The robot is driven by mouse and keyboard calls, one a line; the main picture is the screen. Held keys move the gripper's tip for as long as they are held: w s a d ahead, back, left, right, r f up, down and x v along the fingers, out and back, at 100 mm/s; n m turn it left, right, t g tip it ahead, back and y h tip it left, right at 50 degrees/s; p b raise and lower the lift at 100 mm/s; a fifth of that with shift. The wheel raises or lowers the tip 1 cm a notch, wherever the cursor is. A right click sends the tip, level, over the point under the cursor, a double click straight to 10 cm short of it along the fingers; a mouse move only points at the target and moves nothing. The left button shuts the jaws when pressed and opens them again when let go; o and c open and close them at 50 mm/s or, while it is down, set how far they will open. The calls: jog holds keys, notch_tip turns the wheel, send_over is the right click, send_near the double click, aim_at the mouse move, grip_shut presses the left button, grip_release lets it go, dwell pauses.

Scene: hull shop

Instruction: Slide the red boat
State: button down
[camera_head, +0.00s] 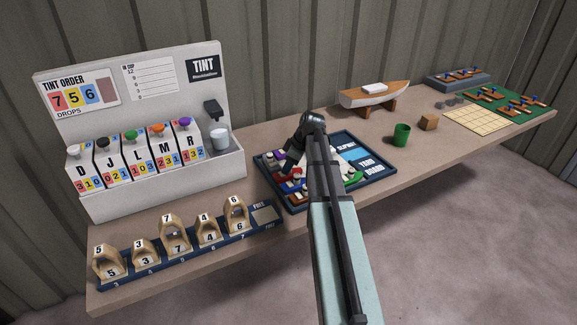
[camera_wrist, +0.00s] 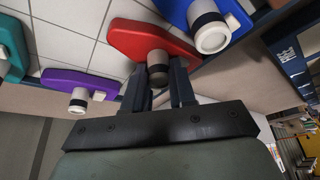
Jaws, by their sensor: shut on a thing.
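The red boat (camera_wrist: 125,38) is a flat, pointed red piece with a grey and black upright peg. It fills the upper middle of the wrist view, lying on the white tiled grid. My gripper (camera_wrist: 159,88) is shut on its peg, one finger on each side. In the head view my gripper (camera_head: 290,167) is low over the left part of the yard board (camera_head: 375,174), a dark blue-rimmed tray. My arm hides much of the board's middle there.
In the wrist view a blue boat (camera_wrist: 180,10) is close to the right of the red one, a purple boat (camera_wrist: 75,82) lies to the left, and a teal boat (camera_wrist: 10,48) farther left. A green cup (camera_head: 401,135) stands right of the board.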

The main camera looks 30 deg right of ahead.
jog(key=d, duration=3.1)
jog(key=shift+d, duration=0.35)
jog(key=c, duration=1.3)
grip_release()
jog(key=o, duration=0.4)
jog(key=shift+r, duration=0.1)
jog(key=v, duration=1.3)
jog(key=shift+s+r, duration=0.15)
jog(key=shift+r, duration=0.1)
